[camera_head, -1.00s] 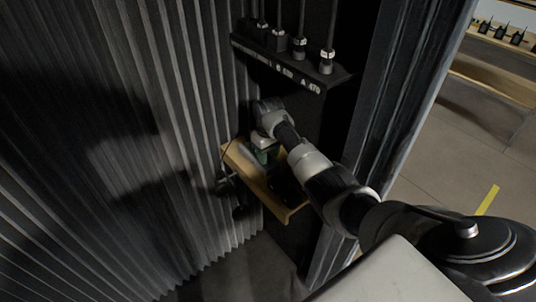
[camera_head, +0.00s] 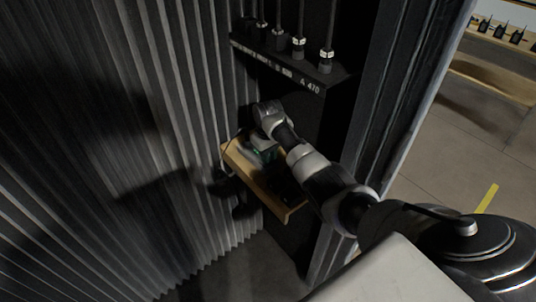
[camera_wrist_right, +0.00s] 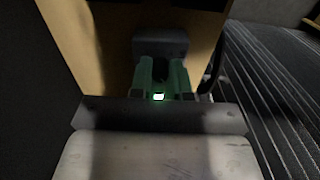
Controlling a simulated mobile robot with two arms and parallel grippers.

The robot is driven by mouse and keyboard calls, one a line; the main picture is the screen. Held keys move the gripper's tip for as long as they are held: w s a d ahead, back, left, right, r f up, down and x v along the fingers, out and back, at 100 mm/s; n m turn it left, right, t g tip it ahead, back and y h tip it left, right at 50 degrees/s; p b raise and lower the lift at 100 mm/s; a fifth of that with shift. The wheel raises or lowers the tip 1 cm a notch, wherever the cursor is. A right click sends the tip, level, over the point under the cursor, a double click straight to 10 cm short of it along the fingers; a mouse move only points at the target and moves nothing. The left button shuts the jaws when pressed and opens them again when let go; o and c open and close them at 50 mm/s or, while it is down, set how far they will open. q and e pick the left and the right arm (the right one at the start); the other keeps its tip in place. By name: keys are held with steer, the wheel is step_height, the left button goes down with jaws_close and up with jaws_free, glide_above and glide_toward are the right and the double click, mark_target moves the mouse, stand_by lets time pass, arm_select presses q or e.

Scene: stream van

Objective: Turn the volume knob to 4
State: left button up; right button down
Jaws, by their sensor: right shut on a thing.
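My right gripper (camera_head: 262,152) is low over the wooden shelf (camera_head: 285,209) in the head view. In the right wrist view its two fingers (camera_wrist_right: 160,70), lit green, are shut on a small dark thing, which I take to be the volume knob. The knob is mostly hidden between the fingers, and its marks and setting cannot be read. A dark grey rounded body (camera_wrist_right: 161,42) is just beyond the fingertips. My left gripper is not in view.
A black shelf (camera_head: 290,68) with several upright devices with antennas is above the wooden shelf. A corrugated dark wall (camera_head: 120,120) is close on the left. A dark upright panel (camera_head: 395,95) is to the right of the arm. Open floor is beyond it.

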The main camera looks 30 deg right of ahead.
steer(key=shift+r+m+p, duration=0.2)
steer(key=shift+m+p, duration=0.8)
steer(key=shift+m, duration=0.2)
steer(key=m+p, duration=0.2)
steer(key=m, duration=0.1)
steer(key=shift+m, duration=0.3)
steer(key=m+p, duration=0.1)
steer(key=m, duration=0.3)
steer(key=shift+f+m, duration=0.1)
steer(key=shift+m, duration=0.2)
steer(key=m+p, duration=0.1)
steer(key=m, duration=0.3)
steer(key=c, duration=1.1)
jaws_free()
steer(key=shift+r, duration=0.25)
steer(key=shift+r+p, duration=0.5)
steer(key=shift+r, duration=2.95)
